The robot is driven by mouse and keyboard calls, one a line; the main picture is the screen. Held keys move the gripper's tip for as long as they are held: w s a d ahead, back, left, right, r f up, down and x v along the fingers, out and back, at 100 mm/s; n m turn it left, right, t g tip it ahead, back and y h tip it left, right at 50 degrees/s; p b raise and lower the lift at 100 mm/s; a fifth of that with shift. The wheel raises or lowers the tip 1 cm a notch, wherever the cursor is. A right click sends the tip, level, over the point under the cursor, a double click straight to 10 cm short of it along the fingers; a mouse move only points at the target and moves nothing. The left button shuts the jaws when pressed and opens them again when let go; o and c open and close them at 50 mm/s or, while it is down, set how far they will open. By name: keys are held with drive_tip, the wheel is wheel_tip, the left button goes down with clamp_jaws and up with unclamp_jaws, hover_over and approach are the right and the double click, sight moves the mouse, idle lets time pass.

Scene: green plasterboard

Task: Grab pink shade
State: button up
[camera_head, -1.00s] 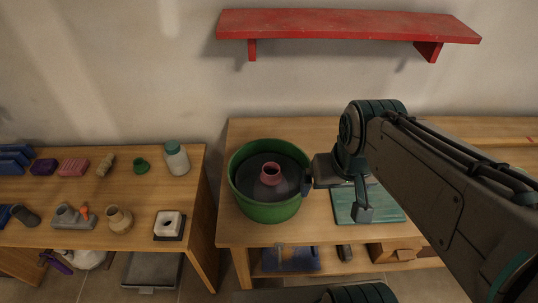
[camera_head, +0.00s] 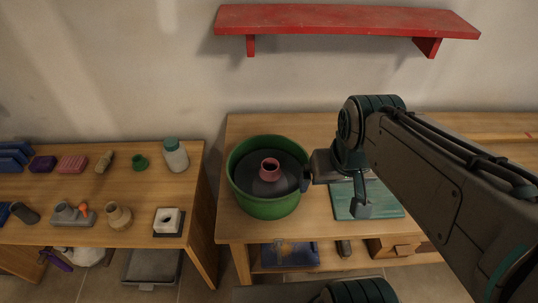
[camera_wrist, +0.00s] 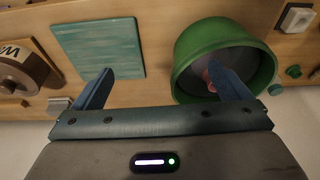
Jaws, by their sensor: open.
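The pink shade (camera_head: 270,168) is a small ring-shaped piece in the middle of a green round tub (camera_head: 262,208) with a dark inside. The tub stands on the right table. My gripper (camera_head: 334,190) is at the tub's right side, with its fingers spread and empty. In the wrist view my gripper (camera_wrist: 165,88) is open; one finger overlaps the tub (camera_wrist: 190,62) and partly hides the pink shade (camera_wrist: 207,76). The other finger is over the table near a teal board.
The teal board (camera_head: 378,201) lies on the table right of the tub. A red shelf (camera_head: 345,20) is on the wall above. The left table holds several items, including a jar (camera_head: 175,156) and a white block (camera_head: 167,221). A gap separates the two tables.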

drive_tip(key=shift+o, duration=0.4)
drive_tip(key=m+g+p, duration=0.3)
drive_tip(key=m+p, duration=0.3)
drive_tip(key=m, duration=0.3)
approach(269, 165)
drive_tip(key=shift+s+d+f, duration=0.1)
drive_tip(key=shift+s+d, duration=0.1)
drive_tip(key=shift+s, duration=0.05)
drive_tip(key=shift+w+a+f, duration=0.15)
drive_tip(key=shift+a+f, duration=0.05)
drive_tip(key=shift+a, duration=0.05)
wheel_tip(269, 165, down, 8)
drive_tip(key=shift+f+p, duration=0.2)
drive_tip(key=shift+p, duration=0.3)
drive_tip(key=shift+w+d+f+p, duration=0.15)
drive_tip(key=shift+f+p, duration=0.25)
drive_tip(key=shift+f, duration=1)
drive_tip(key=shift+w+a+f+p, duration=0.1)
drive_tip(key=shift+f+p, duration=0.25)
drive_tip(key=shift+f, duration=1)
